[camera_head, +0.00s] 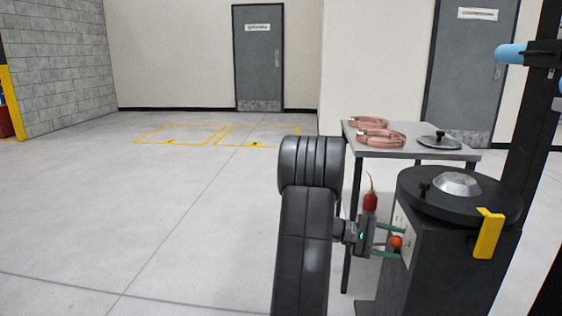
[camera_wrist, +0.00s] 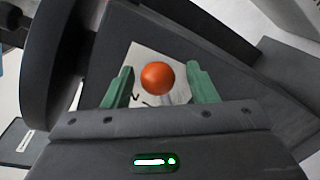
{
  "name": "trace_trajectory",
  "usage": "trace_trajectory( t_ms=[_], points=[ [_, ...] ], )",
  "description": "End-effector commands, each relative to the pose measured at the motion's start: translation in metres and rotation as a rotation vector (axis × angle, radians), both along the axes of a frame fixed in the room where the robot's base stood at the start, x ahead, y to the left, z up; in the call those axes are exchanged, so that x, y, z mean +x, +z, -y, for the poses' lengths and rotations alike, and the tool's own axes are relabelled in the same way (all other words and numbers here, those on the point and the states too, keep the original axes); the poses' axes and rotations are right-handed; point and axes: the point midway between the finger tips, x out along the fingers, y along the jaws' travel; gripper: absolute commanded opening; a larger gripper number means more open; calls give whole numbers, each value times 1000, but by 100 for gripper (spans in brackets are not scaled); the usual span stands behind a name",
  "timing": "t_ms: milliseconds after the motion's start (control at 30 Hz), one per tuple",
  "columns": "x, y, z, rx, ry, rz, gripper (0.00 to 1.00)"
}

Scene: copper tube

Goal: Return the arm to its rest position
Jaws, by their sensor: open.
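My gripper (camera_head: 390,241) is at the end of my dark arm, in front of the white panel on the side of a dark machine (camera_head: 440,250). In the wrist view my gripper (camera_wrist: 160,86) has its two green fingers spread apart. An orange-red round knob (camera_head: 396,242) sits between the fingers. It also shows in the wrist view (camera_wrist: 157,78), with gaps to both fingers, so the fingers do not grip it. Part of the white panel is hidden behind the knob and fingers.
A grey table (camera_head: 440,152) behind the machine bears copper coils (camera_head: 380,138) and a dark lid (camera_head: 439,141). A yellow bracket (camera_head: 488,234) is on the machine's right side. A red bottle-like object (camera_head: 370,200) shows just above my gripper. The floor to the left is clear.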

Motion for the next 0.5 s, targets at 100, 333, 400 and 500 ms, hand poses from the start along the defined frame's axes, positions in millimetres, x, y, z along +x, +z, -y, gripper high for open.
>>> trace_trajectory(
  t_ms=[100,333,400,500],
  points=[
    [-2,-2,9,-1,-2,1,52],
    [-3,0,10,1,0,-6,52],
    [-3,0,10,1,0,-6,52],
    [-3,0,10,0,0,-5,52]
  ],
)
